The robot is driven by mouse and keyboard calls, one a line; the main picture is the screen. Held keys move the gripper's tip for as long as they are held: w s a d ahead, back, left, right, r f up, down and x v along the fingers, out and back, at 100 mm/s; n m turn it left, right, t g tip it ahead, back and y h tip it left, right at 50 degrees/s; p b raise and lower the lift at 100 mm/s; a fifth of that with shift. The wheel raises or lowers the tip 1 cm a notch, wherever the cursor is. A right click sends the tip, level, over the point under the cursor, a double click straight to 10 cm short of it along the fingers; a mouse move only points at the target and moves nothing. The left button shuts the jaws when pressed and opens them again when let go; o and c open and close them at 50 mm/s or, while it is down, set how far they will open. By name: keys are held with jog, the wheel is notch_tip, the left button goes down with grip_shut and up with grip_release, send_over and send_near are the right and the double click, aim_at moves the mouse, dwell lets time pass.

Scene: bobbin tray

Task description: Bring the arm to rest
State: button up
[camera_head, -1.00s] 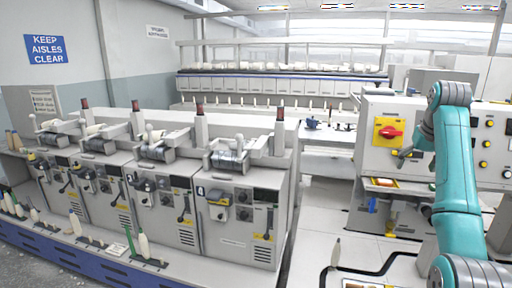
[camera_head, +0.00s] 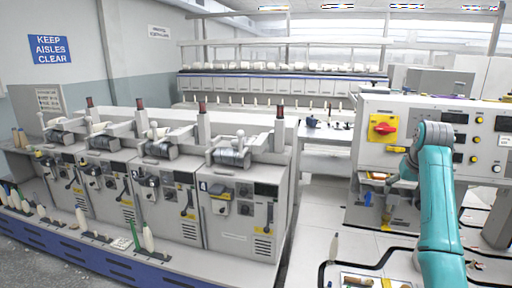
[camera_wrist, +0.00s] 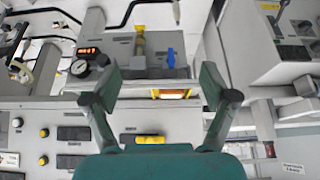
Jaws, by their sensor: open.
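My teal arm (camera_head: 437,205) rises from the lower right of the head view and bends over in front of the grey control cabinet. My gripper is mostly hidden there behind the arm's upper joint. In the wrist view my gripper (camera_wrist: 158,90) is open, with its two dark fingers wide apart and nothing between them. I cannot tell how close the fingers are to the cabinet.
The cabinet has a red switch on a yellow plate (camera_head: 383,127). A tray with small items (camera_head: 350,281) is cut off at the bottom edge. Grey winding machines (camera_head: 235,215) fill the left.

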jog(key=s+a+f+t, duration=0.1)
jog(key=s+a+f, duration=0.15)
jog(key=f, duration=0.75)
jog(key=s+a+f+t, duration=0.1)
jog(key=s+a+f, duration=0.15)
jog(key=f, duration=0.75)
jog(key=s+a+f, duration=0.1)
jog(key=a+f, duration=0.3)
jog(key=f, duration=0.6)
jog(key=s+a+f+n+t, duration=0.1)
jog(key=s+a+f, duration=0.3)
jog(key=s+f, duration=0.4)
jog(key=s+a+f+t, duration=0.2)
jog(key=s+a+f, duration=0.35)
jog(key=s, duration=0.45)
jog(key=s+a+r+n+t, duration=0.1)
jog(key=s+a, duration=0.2)
jog(key=s, duration=0.9)
jog(key=s+a+r+t, duration=0.1)
jog(key=s+a, duration=0.2)
jog(key=s, duration=1)
jog(key=s+a+r+n+t+y, duration=0.1)
jog(key=s+a+r+t, duration=0.1)
jog(key=s+r, duration=1.4)
jog(key=shift+s+a+r+t, duration=0.2)
jog(key=shift+s+r+t, duration=0.1)
jog(key=shift+s+t, duration=0.15)
